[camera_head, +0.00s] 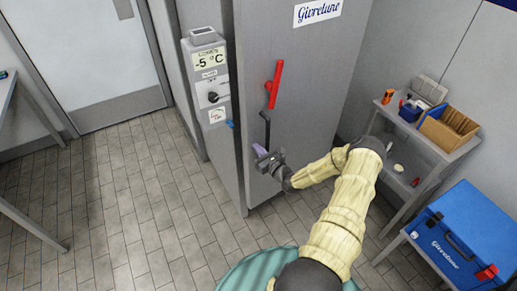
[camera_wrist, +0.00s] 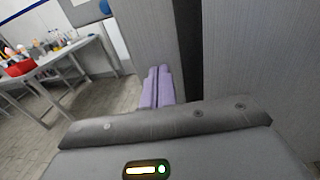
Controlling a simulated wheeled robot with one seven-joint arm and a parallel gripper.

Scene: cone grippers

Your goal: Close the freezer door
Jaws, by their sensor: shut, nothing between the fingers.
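The freezer door (camera_head: 300,80) is a tall grey panel with a "Givretune" label and a red handle (camera_head: 275,84). Its left edge stands beside the control box; I cannot tell from the head view how far it is open. The wrist view shows a dark vertical strip (camera_wrist: 190,50) between two grey panels. My gripper (camera_head: 259,158) is low at the door, below the handle, near its left edge. Its purple fingers also show in the wrist view (camera_wrist: 158,85), shut together and empty, close to a grey panel. I cannot tell whether they touch it.
A control box (camera_head: 213,95) reading -5 °C is left of the door. A shelf (camera_head: 435,145) with a cardboard box (camera_head: 447,130) stands at the right, with a blue cooler (camera_head: 462,235) in front. Tiled floor (camera_head: 130,210) is clear at the left. A table (camera_head: 8,95) is at the left edge.

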